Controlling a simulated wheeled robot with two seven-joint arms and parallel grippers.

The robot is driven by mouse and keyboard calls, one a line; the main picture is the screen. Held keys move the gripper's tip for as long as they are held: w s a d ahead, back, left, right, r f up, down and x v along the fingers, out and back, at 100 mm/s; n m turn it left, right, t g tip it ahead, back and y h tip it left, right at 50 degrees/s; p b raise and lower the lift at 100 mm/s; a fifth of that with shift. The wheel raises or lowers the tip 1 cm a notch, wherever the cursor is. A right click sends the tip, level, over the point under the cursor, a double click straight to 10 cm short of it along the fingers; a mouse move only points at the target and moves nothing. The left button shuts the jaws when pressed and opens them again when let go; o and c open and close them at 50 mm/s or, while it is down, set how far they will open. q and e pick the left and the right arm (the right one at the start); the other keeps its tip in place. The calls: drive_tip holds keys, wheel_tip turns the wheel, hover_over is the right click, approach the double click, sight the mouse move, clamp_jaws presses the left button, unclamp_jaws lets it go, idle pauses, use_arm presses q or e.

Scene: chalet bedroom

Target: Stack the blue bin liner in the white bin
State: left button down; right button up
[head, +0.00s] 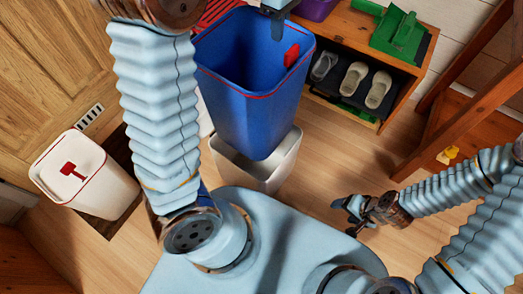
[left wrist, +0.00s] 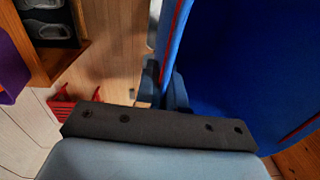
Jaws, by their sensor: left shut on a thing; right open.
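The blue bin liner (head: 240,110), with a red rim line and a red patch, hangs upright but slightly tilted in the head view. My left gripper (head: 277,12) is shut on its far rim. In the left wrist view, the fingers (left wrist: 166,88) meet the edge of the liner (left wrist: 235,60). The open white bin (head: 268,176) stands on the floor below, and the liner's bottom overlaps its mouth. I cannot tell whether the bottom is above the mouth or just inside it. My right gripper (head: 356,212) is open and empty, right of the bin.
A lidded white bin (head: 108,190) with a red mark stands at the left. A wooden shelf (head: 400,95) at the back right holds shoes and a green dustpan (head: 398,32). A wooden frame (head: 470,88) stands at the right. Bare floor lies between bin and frame.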

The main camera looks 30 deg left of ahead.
sight(278, 69)
use_arm(q)
drive_tip(key=f+b, duration=0.3)
drive_tip(key=f, duration=0.1)
drive_tip(key=f+b, duration=0.4)
drive_tip(key=f, duration=0.1)
drive_tip(key=f+b, duration=0.3)
drive_tip(key=f, duration=0.2)
drive_tip(key=shift+w, duration=0.3)
wheel_tip(278, 69, down, 18)
drive_tip(key=b, duration=0.5)
drive_tip(key=shift+f, duration=0.55)
drive_tip(key=c, duration=1.2)
unclamp_jaws()
drive_tip(key=shift+c, duration=0.2)
